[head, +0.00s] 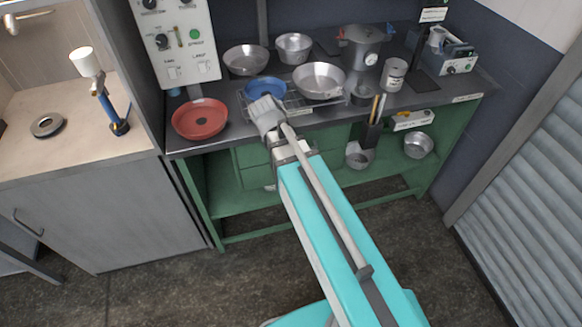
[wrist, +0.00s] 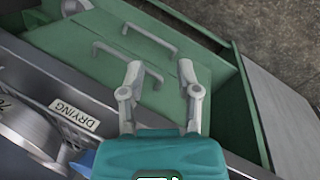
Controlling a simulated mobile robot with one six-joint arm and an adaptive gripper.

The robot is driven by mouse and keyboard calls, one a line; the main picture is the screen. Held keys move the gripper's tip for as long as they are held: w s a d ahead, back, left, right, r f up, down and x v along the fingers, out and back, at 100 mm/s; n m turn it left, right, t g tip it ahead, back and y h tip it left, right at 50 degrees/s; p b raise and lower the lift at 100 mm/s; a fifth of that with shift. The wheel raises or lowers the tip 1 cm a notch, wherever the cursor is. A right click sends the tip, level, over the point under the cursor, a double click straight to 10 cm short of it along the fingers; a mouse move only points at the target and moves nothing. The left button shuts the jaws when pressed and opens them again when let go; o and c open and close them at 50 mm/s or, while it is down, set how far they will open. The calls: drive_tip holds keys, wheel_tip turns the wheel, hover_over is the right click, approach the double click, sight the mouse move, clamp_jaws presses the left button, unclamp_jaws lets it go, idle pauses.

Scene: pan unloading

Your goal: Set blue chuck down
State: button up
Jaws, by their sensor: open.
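No part reads clearly as a chuck. A shallow blue dish (head: 265,88) sits on a wire rack (head: 292,104) on the dark worktop, beside a steel pan. Part of a blue thing (wrist: 83,160) shows at the lower left of the wrist view, mostly hidden by my gripper housing. My gripper (head: 265,108) is in front of the blue dish in the head view and overlaps the rack. In the wrist view my gripper (wrist: 164,80) has its fingers apart with nothing between them, over the green drawer fronts (wrist: 155,75).
More pans and a pot (head: 360,45) stand behind. A blue-handled tool (head: 112,110) stands on the left counter (head: 60,160).

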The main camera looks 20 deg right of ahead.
drive_tip(key=shift+s+a+f+m+y, duration=0.1)
drive_tip(key=shift+s+f+m+y, duration=0.15)
drive_tip(key=shift+s+m+y, duration=0.85)
drive_tip(key=shift+s+a+f+m+y, duration=0.15)
drive_tip(key=shift+s+m+y, duration=0.45)
drive_tip(key=shift+s+m, duration=1)
